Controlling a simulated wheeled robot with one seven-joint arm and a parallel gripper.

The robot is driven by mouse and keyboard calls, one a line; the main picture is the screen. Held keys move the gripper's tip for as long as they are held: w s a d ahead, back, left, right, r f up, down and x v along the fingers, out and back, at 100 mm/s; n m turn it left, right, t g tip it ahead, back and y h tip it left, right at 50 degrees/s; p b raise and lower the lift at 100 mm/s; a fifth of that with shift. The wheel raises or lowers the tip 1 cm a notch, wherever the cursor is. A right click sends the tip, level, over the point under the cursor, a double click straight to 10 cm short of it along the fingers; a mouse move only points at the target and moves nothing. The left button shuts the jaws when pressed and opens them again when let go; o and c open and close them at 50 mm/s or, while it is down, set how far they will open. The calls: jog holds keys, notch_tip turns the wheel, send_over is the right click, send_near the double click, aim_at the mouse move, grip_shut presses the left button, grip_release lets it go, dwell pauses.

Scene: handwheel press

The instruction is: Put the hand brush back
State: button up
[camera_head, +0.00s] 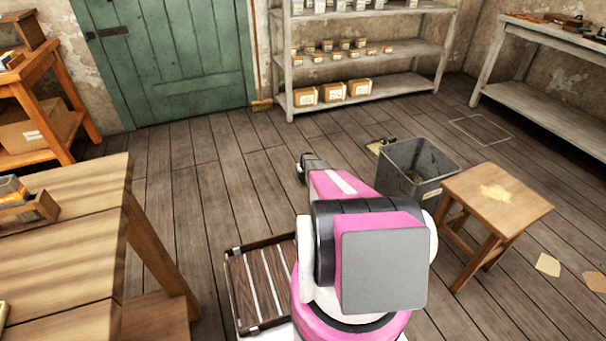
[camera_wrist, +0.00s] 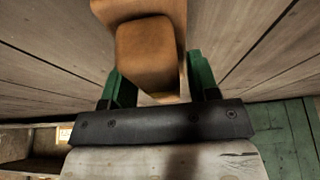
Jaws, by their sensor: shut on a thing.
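My gripper (camera_wrist: 160,88) shows in the wrist view, with a green finger on each side of an orange-brown wooden piece, which looks like the hand brush (camera_wrist: 146,52). The fingers are shut on it. A rounded block faces the camera, and a strip of the same wood runs down its right side. No bristles can be made out. In the head view my pink and white arm fills the lower middle, and I cannot make out the brush there.
A grey bin (camera_head: 415,172) stands beside a wooden stool (camera_head: 497,199). A slatted wooden crate (camera_head: 262,285) lies left of my arm. A workbench (camera_head: 75,245) is at left, a grey shelf (camera_head: 370,57) at the back. A square outline (camera_head: 480,130) marks the floor. Floor before the green door (camera_head: 170,62) is clear.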

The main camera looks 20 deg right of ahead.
jog(key=shift+f, duration=0.1)
jog(key=o, duration=0.8)
jog(key=v, duration=1.2)
jog(key=s+a+r+g, duration=0.1)
jog(key=s+a+r, duration=0.9)
jog(key=s+r, duration=0.3)
jog(key=s+a+r+g, duration=0.1)
jog(key=s+a+r, duration=1)
jog(key=s+r, duration=0.2)
jog(key=s+a+r, duration=0.2)
jog(key=s+r, duration=0.2)
jog(key=s, duration=0.3)
jog(key=s+a+r+g, duration=0.1)
jog(key=s+a+r, duration=0.2)
jog(key=s+r, duration=0.2)
jog(key=s+a+r+g, duration=0.1)
jog(key=s+a+r, duration=0.2)
jog(key=s, duration=0.7)
jog(key=shift+s+a+r, duration=0.1)
jog(key=shift+s+r, duration=0.2)
jog(key=shift+r, duration=0.4)
